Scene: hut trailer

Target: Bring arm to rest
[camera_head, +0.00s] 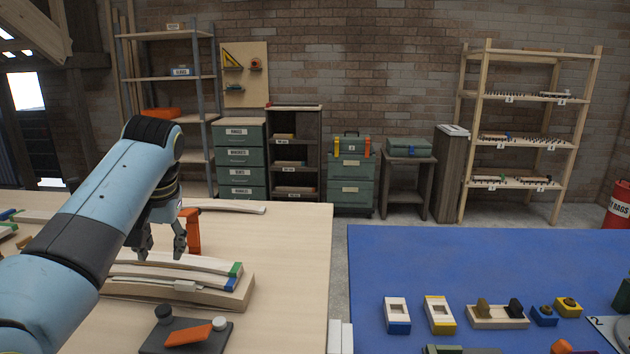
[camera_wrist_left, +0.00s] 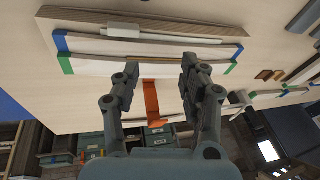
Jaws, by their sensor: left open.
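My left arm (camera_head: 95,215) reaches in from the left over the wooden table. My left gripper (camera_head: 162,250) points down above a pale board carrying long strips (camera_head: 180,272) with green and blue ends. In the left wrist view the left gripper (camera_wrist_left: 158,85) has its fingers apart with nothing held between them. An orange upright piece (camera_head: 191,230) stands just behind the gripper; in the wrist view it (camera_wrist_left: 152,100) shows beyond the gap between the fingers. Whether the fingertips touch the strips is unclear. My right gripper is not in view.
A dark tray (camera_head: 215,345) with an orange piece and knobs lies at the table's front. A blue-topped table (camera_head: 480,260) at right holds several small blocks. A gap separates the tables. Drawers (camera_head: 240,155) and shelves (camera_head: 530,120) line the brick wall.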

